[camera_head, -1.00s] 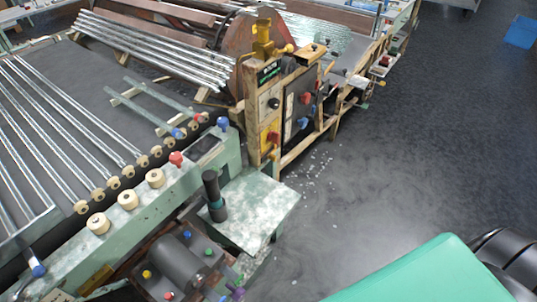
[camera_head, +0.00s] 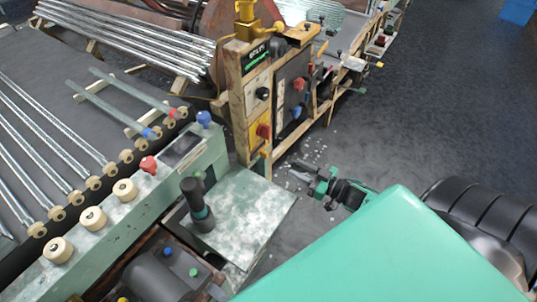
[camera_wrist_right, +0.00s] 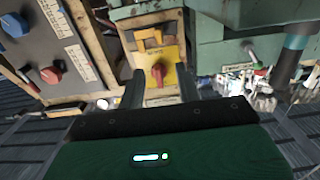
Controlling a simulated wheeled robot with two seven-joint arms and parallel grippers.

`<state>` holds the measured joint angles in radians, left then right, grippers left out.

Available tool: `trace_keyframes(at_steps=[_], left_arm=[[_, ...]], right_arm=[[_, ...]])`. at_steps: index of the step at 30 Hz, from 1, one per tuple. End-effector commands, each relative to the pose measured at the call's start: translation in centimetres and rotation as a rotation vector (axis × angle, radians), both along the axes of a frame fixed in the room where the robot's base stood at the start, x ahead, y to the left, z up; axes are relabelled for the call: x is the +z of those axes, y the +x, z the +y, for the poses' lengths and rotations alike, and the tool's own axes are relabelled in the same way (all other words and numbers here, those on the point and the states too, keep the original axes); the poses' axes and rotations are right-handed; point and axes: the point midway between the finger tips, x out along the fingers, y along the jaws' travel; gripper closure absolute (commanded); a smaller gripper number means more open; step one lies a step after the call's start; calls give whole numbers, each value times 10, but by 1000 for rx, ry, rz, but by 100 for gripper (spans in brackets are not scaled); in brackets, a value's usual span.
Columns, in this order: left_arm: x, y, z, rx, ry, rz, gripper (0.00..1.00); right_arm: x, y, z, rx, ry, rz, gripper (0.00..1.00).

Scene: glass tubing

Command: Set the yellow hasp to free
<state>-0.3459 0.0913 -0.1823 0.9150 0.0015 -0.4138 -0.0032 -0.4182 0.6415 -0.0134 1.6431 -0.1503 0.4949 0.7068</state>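A yellow-orange piece, which looks like the yellow hasp (camera_head: 265,152), sits low on the wooden-framed cabinet, below a red knob (camera_head: 263,131) on a yellow plate. In the wrist view, which looks upside down, the hasp (camera_wrist_right: 148,41) shows above the yellow plate (camera_wrist_right: 170,57) and red knob (camera_wrist_right: 158,72). I cannot tell its setting. My right gripper (camera_head: 298,171) is right of the hasp and apart from it. Its two dark fingers (camera_wrist_right: 160,88) stand apart, empty, pointing toward the plate. My left gripper is not in view.
The cabinet's dark panel (camera_head: 291,98) with red and blue knobs is close beside the plate. A green bench (camera_head: 238,214) with a dark upright handle (camera_head: 196,205) stands to the left. Open grey floor (camera_head: 400,140) lies to the right.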

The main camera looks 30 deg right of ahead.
Motion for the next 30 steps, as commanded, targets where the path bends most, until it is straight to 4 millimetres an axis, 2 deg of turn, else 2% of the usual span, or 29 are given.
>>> trace_keyframes(at_steps=[18,24,30], left_arm=[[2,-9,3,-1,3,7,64],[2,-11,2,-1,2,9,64],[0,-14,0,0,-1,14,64]], right_arm=[[1,91,38,-2,0,0,65],[0,108,45,-2,-1,2,65],[-1,114,47,-2,-1,2,65]])
